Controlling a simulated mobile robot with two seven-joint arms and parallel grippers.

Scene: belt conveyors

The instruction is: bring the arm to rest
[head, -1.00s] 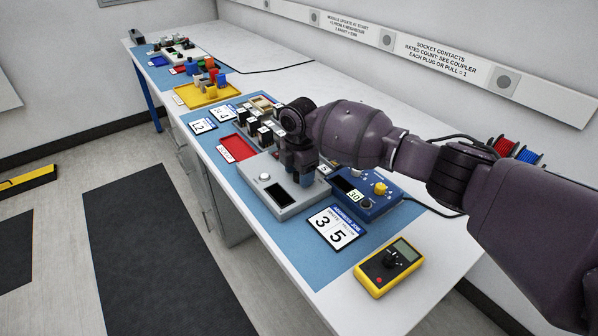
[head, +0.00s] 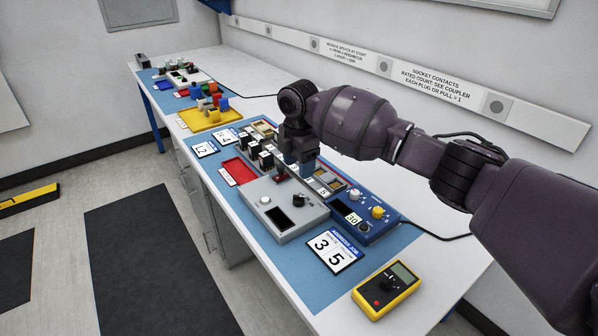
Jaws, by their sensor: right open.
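My right arm reaches in from the right across the bench. Its gripper (head: 293,168) points down just behind the grey box (head: 284,222), near the row of small dark modules (head: 259,152). The jaws are open; I see nothing held in them, though the fingertips are small and partly hidden by the wrist. The grey box shows a white button, a dark screen and a black knob. My left gripper is not in view.
A blue device (head: 362,216) stands right of the grey box. A number card (head: 335,251) and a yellow multimeter (head: 386,289) lie in front. A red tray (head: 236,171) and a yellow tray (head: 206,118) sit farther left. Bare white bench lies behind the arm.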

